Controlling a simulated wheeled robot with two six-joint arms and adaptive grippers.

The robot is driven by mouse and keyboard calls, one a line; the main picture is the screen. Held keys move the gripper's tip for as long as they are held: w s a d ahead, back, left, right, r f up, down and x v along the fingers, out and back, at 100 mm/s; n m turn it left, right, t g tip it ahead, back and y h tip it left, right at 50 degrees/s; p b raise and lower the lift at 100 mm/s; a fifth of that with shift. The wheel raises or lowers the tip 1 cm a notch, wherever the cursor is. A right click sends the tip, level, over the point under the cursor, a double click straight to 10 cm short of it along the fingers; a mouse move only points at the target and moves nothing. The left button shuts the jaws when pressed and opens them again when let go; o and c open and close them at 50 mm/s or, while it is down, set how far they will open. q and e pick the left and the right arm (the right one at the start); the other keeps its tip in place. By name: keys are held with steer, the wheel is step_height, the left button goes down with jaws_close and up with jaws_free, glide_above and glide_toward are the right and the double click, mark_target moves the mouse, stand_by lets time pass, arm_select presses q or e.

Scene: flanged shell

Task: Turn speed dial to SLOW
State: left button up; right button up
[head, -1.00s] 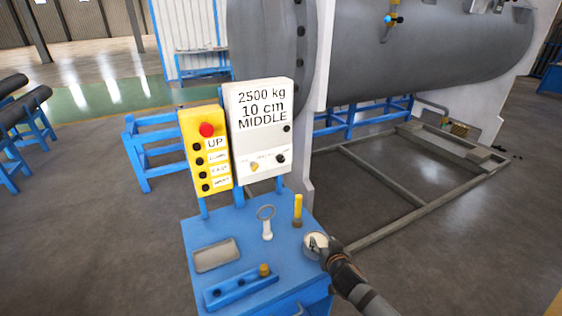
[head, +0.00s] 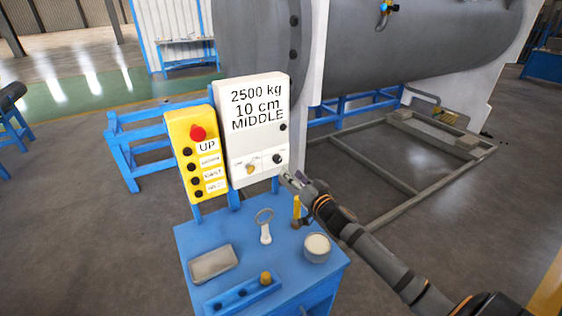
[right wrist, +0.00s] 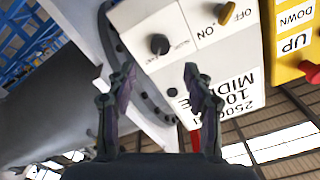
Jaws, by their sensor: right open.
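The white control box (head: 253,130) stands at the back of the blue table and reads "2500 kg 10 cm MIDDLE". A black knob (head: 277,159), which looks like the speed dial, is low on its right side. Its small label is too blurred to read. My right gripper (head: 288,178) is open and empty, just right of and below the knob, apart from it. In the right wrist view the black knob (right wrist: 158,44) shows beyond and between the two fingertips (right wrist: 160,72). A yellow knob (right wrist: 225,14) marked ON and OFF is beside it. My left gripper is out of view.
A yellow button box (head: 198,150) with a red button stands left of the white box. On the blue table (head: 215,232) are a grey tray (head: 213,263), a ring-topped part (head: 265,228), a yellow-topped post (head: 296,208) and a round cup (head: 317,247). The right arm passes over the table's right side.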

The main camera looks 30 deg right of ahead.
mark_target(279, 161)
steer(key=w+b, duration=0.2)
steer(key=w, duration=0.2)
steer(key=shift+w+f, duration=0.1)
steer(key=shift+w, duration=0.1)
steer(key=w+b, duration=0.1)
steer(key=w, duration=0.2)
steer(key=shift+w+a, duration=0.15)
steer(key=shift+w, duration=0.3)
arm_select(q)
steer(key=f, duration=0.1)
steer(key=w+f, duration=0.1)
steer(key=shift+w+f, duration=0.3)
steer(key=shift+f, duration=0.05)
arm_select(e)
steer(key=shift+s, duration=0.1)
steer(key=shift+c, duration=1)
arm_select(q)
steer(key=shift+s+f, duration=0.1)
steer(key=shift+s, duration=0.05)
arm_select(e)
jaws_close()
